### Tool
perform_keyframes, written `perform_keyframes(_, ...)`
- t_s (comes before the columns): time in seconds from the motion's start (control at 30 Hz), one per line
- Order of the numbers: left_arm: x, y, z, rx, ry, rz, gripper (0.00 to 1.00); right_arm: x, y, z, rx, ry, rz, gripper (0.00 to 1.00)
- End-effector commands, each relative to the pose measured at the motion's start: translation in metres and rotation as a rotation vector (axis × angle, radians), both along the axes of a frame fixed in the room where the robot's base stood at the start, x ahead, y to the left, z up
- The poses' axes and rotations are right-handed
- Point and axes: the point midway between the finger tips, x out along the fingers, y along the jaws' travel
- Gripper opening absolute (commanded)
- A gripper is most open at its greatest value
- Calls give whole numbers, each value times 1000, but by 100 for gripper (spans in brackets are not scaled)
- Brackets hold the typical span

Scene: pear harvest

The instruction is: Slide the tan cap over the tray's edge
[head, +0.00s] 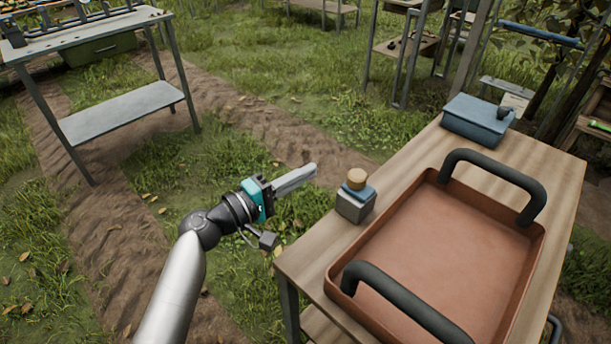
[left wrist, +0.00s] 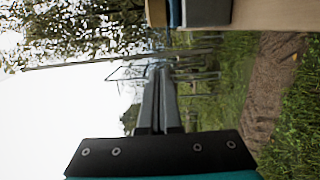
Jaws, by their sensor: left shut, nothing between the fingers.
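The tan cap (head: 357,177) is a short round piece sitting on a blue piece (head: 358,192) on top of a grey block (head: 355,207), near the left edge of the wooden table. The empty reddish-brown tray (head: 440,262) with two black handles lies to the right of the block, apart from it. My left gripper (head: 312,169) is shut and empty, left of the cap and apart from it. In the left wrist view the shut fingers (left wrist: 158,72) point toward the trees, and the tan cap (left wrist: 156,12) shows partly at the top edge. My right gripper is out of view.
A blue box (head: 476,120) stands at the far end of the wooden table (head: 408,160). A grey-topped table (head: 85,38) with a lower shelf stands at the upper left. Grass and a dirt track lie between, with free room around my left arm.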

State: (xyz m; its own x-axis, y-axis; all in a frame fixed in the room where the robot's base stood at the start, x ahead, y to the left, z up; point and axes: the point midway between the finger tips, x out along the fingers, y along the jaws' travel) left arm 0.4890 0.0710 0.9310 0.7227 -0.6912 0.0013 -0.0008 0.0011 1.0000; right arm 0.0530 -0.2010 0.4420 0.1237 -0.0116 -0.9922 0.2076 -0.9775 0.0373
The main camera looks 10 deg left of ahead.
Motion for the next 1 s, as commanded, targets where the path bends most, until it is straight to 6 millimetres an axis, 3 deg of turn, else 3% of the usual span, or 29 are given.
perform_keyframes(0.37,52,-50,0,-1,0,0,0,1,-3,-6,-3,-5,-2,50)
perform_keyframes(0.7,21,-66,0,0,1,0,0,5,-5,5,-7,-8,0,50)
perform_keyframes(1.0,16,-68,0,1,1,1,0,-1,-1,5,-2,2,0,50)
